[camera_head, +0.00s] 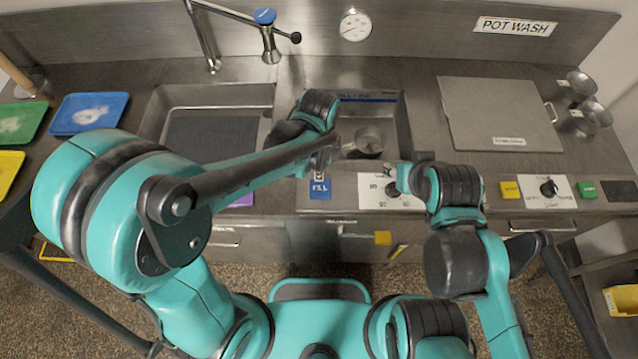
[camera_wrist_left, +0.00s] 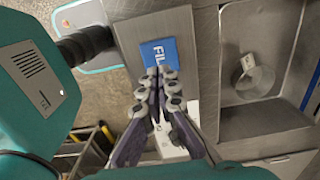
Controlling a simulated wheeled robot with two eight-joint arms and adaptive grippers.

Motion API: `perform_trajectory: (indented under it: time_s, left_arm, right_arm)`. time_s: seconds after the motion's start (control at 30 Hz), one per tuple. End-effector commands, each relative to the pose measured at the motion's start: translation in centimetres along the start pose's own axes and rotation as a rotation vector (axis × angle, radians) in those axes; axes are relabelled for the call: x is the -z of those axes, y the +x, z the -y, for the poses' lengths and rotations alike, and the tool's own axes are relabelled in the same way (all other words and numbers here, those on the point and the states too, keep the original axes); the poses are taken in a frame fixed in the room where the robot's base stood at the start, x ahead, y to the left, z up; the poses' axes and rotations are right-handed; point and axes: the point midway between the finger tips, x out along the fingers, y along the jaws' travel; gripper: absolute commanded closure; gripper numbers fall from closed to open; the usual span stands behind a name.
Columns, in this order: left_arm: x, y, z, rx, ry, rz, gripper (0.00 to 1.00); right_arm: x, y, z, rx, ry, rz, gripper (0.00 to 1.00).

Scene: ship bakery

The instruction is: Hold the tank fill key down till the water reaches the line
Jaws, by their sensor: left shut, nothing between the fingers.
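The blue fill key (camera_head: 320,188), lettered FILL, sits on the counter's front edge; it also shows in the left wrist view (camera_wrist_left: 156,54). My left gripper (camera_head: 325,158) is shut and empty. In the left wrist view its closed fingertips (camera_wrist_left: 156,74) overlap the key's lower part; I cannot tell whether they touch or press it. The tank (camera_head: 402,128) is the right-hand basin, with a blue lettered strip (camera_head: 372,97) along its back. A metal pot (camera_head: 368,141) stands in it. I cannot make out a water level. My right gripper (camera_head: 400,176) is over the dial panel, its fingers unclear.
A white dial panel (camera_head: 375,198) lies right of the key. The left sink (camera_head: 262,94) has a tap (camera_head: 268,42) behind it. A square lid (camera_head: 497,105) covers the counter at right. Coloured trays (camera_head: 88,113) lie at left.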

Motion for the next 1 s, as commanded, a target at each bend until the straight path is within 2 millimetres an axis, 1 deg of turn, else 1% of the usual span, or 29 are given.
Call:
perform_trajectory:
  time_s: [0.03, 0.1, 0.2, 0.3, 0.47, 0.8, 0.87, 1.0]
  left_arm:
    - [0.0, 1.4, 0.1, 0.000, 0.000, 0.000, 1.00]
    - [0.0, 2.7, 0.0, 0.000, 0.000, 0.000, 1.00]
    - [0.0, 4.2, 0.0, 0.000, 0.000, 0.000, 1.00]
    - [0.0, 5.2, 0.0, 0.000, 0.000, 0.000, 1.00]
    - [0.0, 5.8, 0.0, 0.000, 0.000, 0.000, 1.00]
    - [0.0, 5.9, 0.0, 0.000, 0.000, 0.000, 1.00]
    - [0.0, 6.2, 0.0, 0.000, 0.000, 0.000, 1.00]
    - [0.0, 7.7, 0.0, 0.000, 0.000, 0.000, 1.00]
  right_arm:
    - [-0.3, 0.5, 0.0, 0.000, 0.000, 0.000, 0.60]
    - [-0.5, 0.7, 0.0, 0.000, 0.000, 0.000, 0.60]
    - [-0.8, 1.1, 0.0, 0.000, 0.000, 0.000, 0.60]
    - [-0.9, 1.3, 0.0, 0.000, 0.000, 0.000, 0.60]
    - [-1.0, 1.4, 0.0, 0.000, 0.000, 0.000, 0.60]
    - [-1.0, 1.4, 0.0, 0.000, 0.000, 0.000, 0.60]
    - [-1.2, 1.7, 0.0, 0.000, 0.000, 0.000, 0.60]
    - [-2.0, 2.8, 0.0, 0.000, 0.000, 0.000, 0.60]
